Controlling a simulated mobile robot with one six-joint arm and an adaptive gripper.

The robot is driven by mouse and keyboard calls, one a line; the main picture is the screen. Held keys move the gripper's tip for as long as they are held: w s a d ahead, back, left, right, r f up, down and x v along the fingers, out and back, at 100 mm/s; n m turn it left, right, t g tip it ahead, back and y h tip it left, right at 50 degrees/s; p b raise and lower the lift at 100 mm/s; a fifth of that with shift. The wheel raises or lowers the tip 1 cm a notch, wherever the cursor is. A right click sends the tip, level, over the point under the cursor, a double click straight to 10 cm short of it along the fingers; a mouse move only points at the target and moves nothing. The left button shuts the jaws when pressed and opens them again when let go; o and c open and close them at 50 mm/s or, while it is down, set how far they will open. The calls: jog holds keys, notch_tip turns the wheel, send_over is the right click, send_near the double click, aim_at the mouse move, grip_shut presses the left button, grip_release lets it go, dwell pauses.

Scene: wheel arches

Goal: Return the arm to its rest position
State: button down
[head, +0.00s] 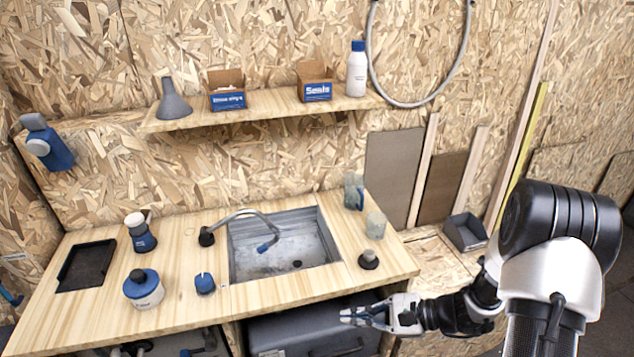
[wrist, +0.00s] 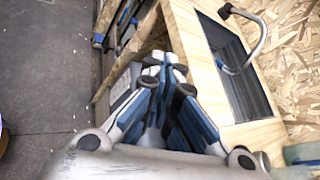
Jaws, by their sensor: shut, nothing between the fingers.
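My gripper (head: 347,316) is at the lower right in the head view, in front of the workbench (head: 330,281) and below its top edge. It points left and is empty. In the wrist view my gripper (wrist: 164,62) shows its fingers brought together, with nothing between them. My black and white arm reaches in from the right side of the head view.
The wooden bench holds a metal sink (head: 285,262) with a curved tap (head: 262,222), a white jar (head: 143,289) and a black tray (head: 86,265). A dark grey case (head: 300,332) sits under the bench beside my gripper. A shelf (head: 270,107) hangs above.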

jog(key=s+a+r+n+g+h, duration=0.2)
jog(key=s+r+n+g+h, duration=0.3)
jog(key=s+r+n, duration=0.8)
jog(key=s+d+r+n+t+h, duration=0.2)
jog(key=s+d+r+t+h, duration=0.4)
jog(key=s+d+r+h, duration=0.1)
jog(key=shift+s+d+r+n+h, duration=0.3)
jog(key=shift+r+n+h, duration=0.15)
jog(key=shift+r, duration=0.85)
